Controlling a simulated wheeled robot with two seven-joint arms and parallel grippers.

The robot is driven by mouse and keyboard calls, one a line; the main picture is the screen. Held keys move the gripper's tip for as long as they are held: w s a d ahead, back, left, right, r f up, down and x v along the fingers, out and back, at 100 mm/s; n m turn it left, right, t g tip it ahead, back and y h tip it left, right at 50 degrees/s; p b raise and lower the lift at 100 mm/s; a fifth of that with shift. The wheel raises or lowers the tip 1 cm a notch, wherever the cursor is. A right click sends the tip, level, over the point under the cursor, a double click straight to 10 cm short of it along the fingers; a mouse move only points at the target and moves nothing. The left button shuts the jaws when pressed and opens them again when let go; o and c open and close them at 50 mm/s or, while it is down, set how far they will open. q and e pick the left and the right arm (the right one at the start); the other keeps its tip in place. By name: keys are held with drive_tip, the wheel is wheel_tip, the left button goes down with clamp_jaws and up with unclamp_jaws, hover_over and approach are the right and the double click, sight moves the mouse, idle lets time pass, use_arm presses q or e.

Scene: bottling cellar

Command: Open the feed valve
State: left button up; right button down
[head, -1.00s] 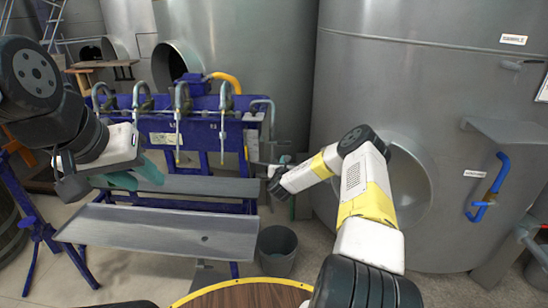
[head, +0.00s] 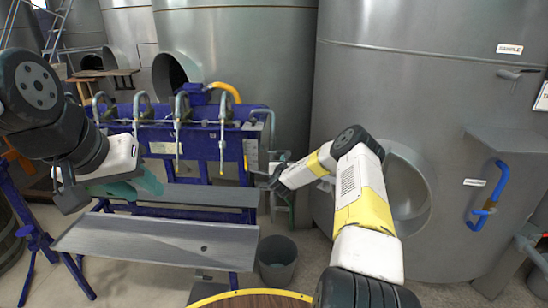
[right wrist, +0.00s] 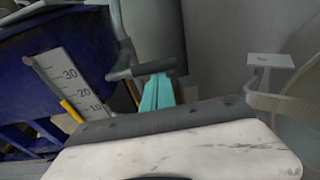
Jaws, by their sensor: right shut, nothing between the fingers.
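A lever with a dark grip (right wrist: 142,69) on a grey pipe, which looks like the feed valve's handle, shows in the right wrist view beside the numbered scale. My right gripper (right wrist: 157,92) has its teal fingers together and empty, just below the grip; whether they touch it I cannot tell. In the head view my right gripper's wrist (head: 278,178) is at the right end of the blue bottling machine (head: 205,133), and its fingers are mostly hidden. My left gripper (head: 145,185) hangs in front of the machine's left part; its opening is unclear.
The scale plate (right wrist: 72,85) is close left of my right fingers. A large steel tank (head: 400,90) with a blue handle (head: 489,196) stands at the right. A grey bucket (head: 277,262) is on the floor below. A sloping grey tray (head: 160,240) fronts the machine.

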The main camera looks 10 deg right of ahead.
drive_tip(key=shift+r+n, duration=0.35)
drive_tip(key=shift+n, duration=0.15)
wheel_tip(320, 180, up, 2)
drive_tip(key=n, duration=0.3)
drive_tip(key=shift+h, duration=0.4)
drive_tip(key=w+a+r+n+h, duration=0.1)
drive_tip(key=a+r+n, duration=0.3)
drive_tip(key=n, duration=0.7)
drive_tip(key=shift+r+h, duration=0.4)
drive_tip(key=shift+r, duration=0.35)
drive_tip(key=shift+w+a, duration=0.15)
drive_tip(key=shift+a, duration=0.1)
